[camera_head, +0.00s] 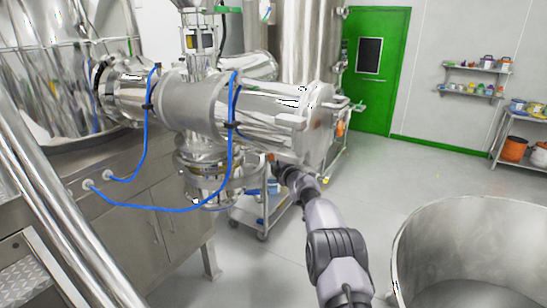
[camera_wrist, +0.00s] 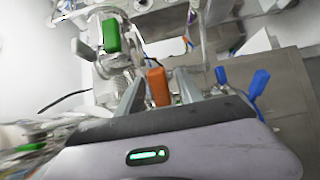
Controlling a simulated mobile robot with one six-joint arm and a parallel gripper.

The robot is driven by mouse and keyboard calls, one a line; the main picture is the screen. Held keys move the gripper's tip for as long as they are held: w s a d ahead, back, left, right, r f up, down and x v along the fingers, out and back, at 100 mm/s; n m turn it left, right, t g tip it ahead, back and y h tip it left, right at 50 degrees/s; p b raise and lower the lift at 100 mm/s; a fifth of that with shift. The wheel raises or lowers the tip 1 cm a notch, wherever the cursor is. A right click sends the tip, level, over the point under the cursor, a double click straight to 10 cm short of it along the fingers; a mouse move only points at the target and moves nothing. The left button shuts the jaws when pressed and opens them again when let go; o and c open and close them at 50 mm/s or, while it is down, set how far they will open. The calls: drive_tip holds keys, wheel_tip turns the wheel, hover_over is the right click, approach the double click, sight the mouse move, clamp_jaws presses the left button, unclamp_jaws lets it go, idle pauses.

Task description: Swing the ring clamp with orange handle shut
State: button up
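The orange handle (camera_wrist: 157,87) of the ring clamp shows in the wrist view, between the two fingers of my gripper (camera_wrist: 159,78). The fingers are apart, with a gap seen on both sides of the handle, so my gripper looks open. I cannot tell whether either finger touches the handle. The clamp's ring is mostly hidden or blurred. In the head view my gripper (camera_head: 281,170) reaches in beside the lower steel fitting (camera_head: 205,172) under the horizontal steel housing, and the handle cannot be clearly made out there.
A green handle (camera_wrist: 111,36) is up and left of the orange one. Blue hoses (camera_head: 148,206) hang from the housing (camera_head: 262,110); blue fittings (camera_wrist: 258,82) show at right in the wrist view. A cart (camera_head: 262,215) stands behind my arm. A large steel bin (camera_head: 460,225) is front right.

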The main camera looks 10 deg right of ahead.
drive_tip(key=shift+s, duration=0.1)
drive_tip(key=b+v, duration=0.1)
drive_tip(key=v, duration=1.6)
drive_tip(key=shift+s, duration=0.15)
drive_tip(key=shift+r, duration=0.1)
drive_tip(key=c, duration=0.3)
drive_tip(key=shift+s+a+r+p, duration=0.1)
drive_tip(key=shift+s+r+p, duration=0.1)
drive_tip(key=shift+p, duration=1.05)
drive_tip(key=c, duration=0.4)
drive_tip(key=shift+s+f+p, duration=0.1)
drive_tip(key=shift+f+p, duration=0.1)
drive_tip(key=shift+p, duration=0.3)
clamp_jaws()
drive_tip(key=x, duration=1.4)
drive_tip(key=shift+f, duration=0.3)
drive_tip(key=shift+s, duration=0.1)
